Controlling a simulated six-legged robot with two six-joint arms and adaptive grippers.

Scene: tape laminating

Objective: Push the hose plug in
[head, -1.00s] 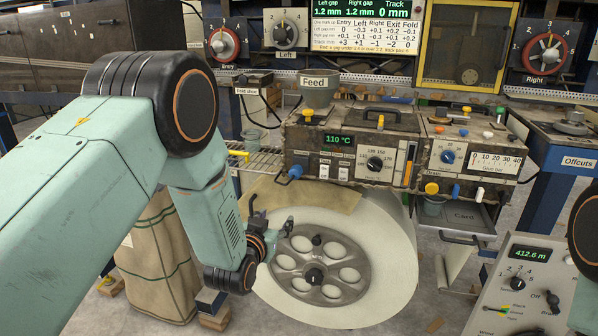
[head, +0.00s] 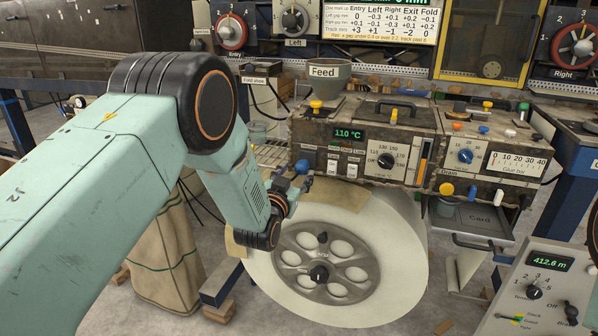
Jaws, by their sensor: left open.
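A round blue plug (head: 301,167), which looks like the hose plug, sits at the lower left front corner of the worn glue machine (head: 345,160). My left gripper (head: 291,181) is open just below and to the left of it, fingers pointing up toward it. One dark finger overlaps the area under the plug, and I cannot tell whether it touches. How far the plug is seated is too small to see. Any hose behind it is hidden. My right gripper is out of view.
A large white tape roll (head: 400,240) on a grey hub stands directly beneath. A wire rack (head: 272,153) lies left of the machine. The Feed cup (head: 330,78) is above. A console (head: 535,290) reading 412.6 m stands at the lower right.

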